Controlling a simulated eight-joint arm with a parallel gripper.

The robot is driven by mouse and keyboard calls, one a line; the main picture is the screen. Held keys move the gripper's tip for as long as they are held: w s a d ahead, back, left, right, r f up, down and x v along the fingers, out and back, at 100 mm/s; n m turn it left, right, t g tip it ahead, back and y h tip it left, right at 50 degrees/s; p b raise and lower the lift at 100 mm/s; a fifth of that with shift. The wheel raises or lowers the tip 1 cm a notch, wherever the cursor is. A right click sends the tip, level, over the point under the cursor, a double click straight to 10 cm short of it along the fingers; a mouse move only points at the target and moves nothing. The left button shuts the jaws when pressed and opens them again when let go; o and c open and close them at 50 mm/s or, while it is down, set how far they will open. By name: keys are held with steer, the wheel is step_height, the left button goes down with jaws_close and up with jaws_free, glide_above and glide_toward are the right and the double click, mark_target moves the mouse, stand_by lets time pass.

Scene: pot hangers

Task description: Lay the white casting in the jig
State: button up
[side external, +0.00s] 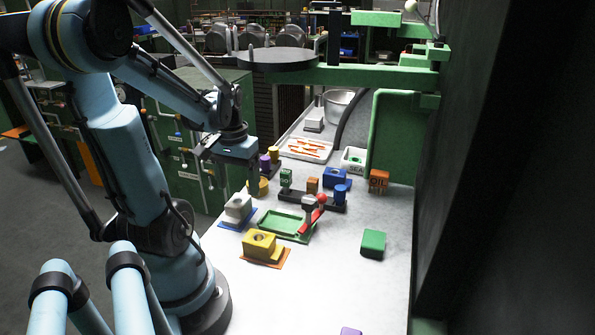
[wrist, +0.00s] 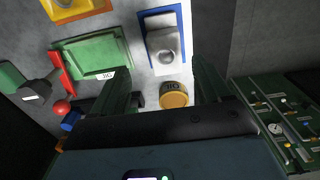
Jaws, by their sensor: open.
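The white casting (side external: 238,207), a block with a raised round boss, sits on a blue plate (side external: 226,226) at the bench's left edge. It also shows in the wrist view (wrist: 165,45), upper middle. The jig appears to be the green tray (side external: 268,222) with a red clamp handle (side external: 311,217), right of the casting; its floor looks empty. It shows left of the casting in the wrist view (wrist: 97,50). My gripper (wrist: 160,84) is open and empty, above the bench behind the casting in the side view. Its fingers stand apart, with the casting beyond their tips.
A yellow casting (side external: 259,244) on an orange plate lies in front of the jig. A green block (side external: 373,243) stands right. Several coloured parts on a dark rack (side external: 318,204) stand behind.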

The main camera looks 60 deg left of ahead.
mark_target(237, 203)
steer(key=shift+s+a+f, duration=0.1)
steer(key=shift+s+f, duration=0.1)
steer(key=shift+f, duration=1.45)
steer(key=shift+s+a+f, duration=0.1)
steer(key=shift+s+f, duration=0.05)
steer(key=shift+f, duration=1.5)
steer(key=shift+c, duration=0.2)
steer(key=c, duration=1.2)
